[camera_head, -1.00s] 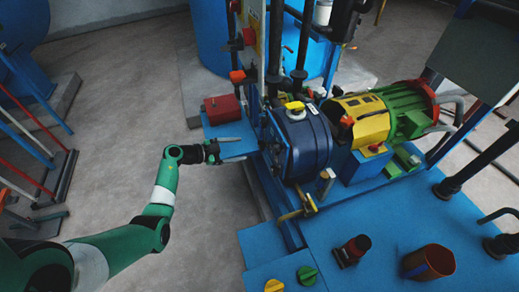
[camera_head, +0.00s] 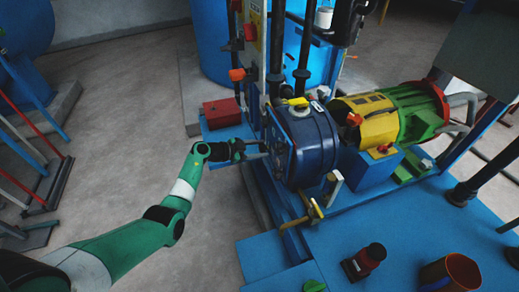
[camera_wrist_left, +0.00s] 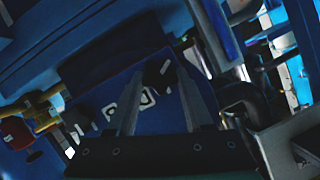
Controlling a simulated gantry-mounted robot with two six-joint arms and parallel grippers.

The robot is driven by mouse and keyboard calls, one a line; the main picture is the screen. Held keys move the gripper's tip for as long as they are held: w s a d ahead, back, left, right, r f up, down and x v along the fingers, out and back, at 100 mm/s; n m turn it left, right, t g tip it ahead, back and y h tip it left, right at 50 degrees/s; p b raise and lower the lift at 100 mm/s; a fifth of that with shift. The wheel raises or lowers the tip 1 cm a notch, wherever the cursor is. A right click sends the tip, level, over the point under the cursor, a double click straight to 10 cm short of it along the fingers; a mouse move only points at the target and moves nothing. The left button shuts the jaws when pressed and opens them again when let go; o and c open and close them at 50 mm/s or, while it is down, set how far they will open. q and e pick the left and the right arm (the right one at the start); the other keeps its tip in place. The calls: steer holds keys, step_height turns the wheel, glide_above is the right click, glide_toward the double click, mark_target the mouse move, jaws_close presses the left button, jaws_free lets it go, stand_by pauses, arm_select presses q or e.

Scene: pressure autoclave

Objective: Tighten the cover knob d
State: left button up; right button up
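The dark blue round vessel (camera_head: 315,145) stands on the blue machine, with its cover face (camera_head: 279,140) turned left. My left gripper (camera_head: 266,148) reaches in from the left, its fingertips close to that face. In the left wrist view the two grey fingers of my left gripper (camera_wrist_left: 160,72) are spread apart before a dark blue surface with white marks (camera_wrist_left: 147,98). A small black knob (camera_wrist_left: 156,73) shows between the fingertips; its letter cannot be read surely, and I cannot tell whether a finger touches it. My right gripper is not in view.
A yellow-handled valve (camera_head: 308,216) juts out below the vessel. A red box (camera_head: 222,112) sits behind my left gripper. A green and yellow motor (camera_head: 395,112) is at the right. Open floor (camera_head: 120,150) lies to the left.

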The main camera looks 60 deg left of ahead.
arm_select(q)
jaws_close()
